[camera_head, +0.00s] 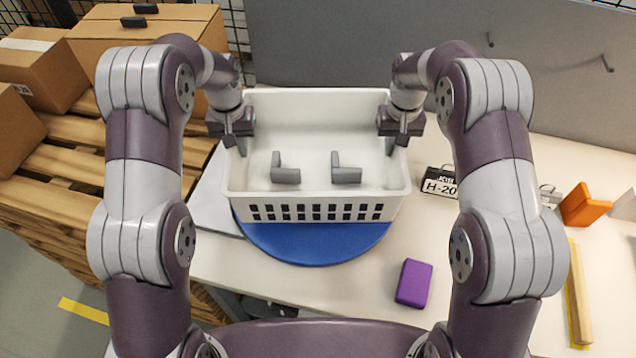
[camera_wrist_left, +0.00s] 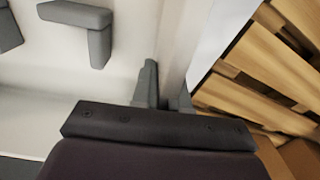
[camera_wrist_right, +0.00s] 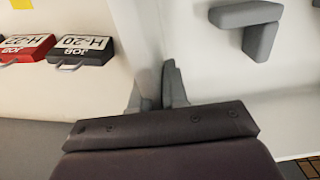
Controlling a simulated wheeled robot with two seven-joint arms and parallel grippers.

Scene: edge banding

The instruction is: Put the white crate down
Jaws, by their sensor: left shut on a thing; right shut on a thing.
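The white crate (camera_head: 316,178) is over a round blue disc (camera_head: 312,243) on the pale table; whether it rests on the disc or hangs just above it I cannot tell. Two grey L-shaped pieces (camera_head: 285,172) (camera_head: 345,172) lie inside it. My left gripper (camera_head: 240,143) is shut on the crate's left side wall, which also shows between its fingers in the left wrist view (camera_wrist_left: 176,55). My right gripper (camera_head: 391,142) is shut on the right side wall. The crate looks about level.
A purple block (camera_head: 413,283) lies on the table, front right of the crate. A black case marked H-20 (camera_head: 439,183) and an orange block (camera_head: 584,205) are further right. Cardboard boxes (camera_head: 150,28) stand on wooden pallets (camera_head: 70,160) at the left. A grey panel (camera_head: 440,45) closes the back.

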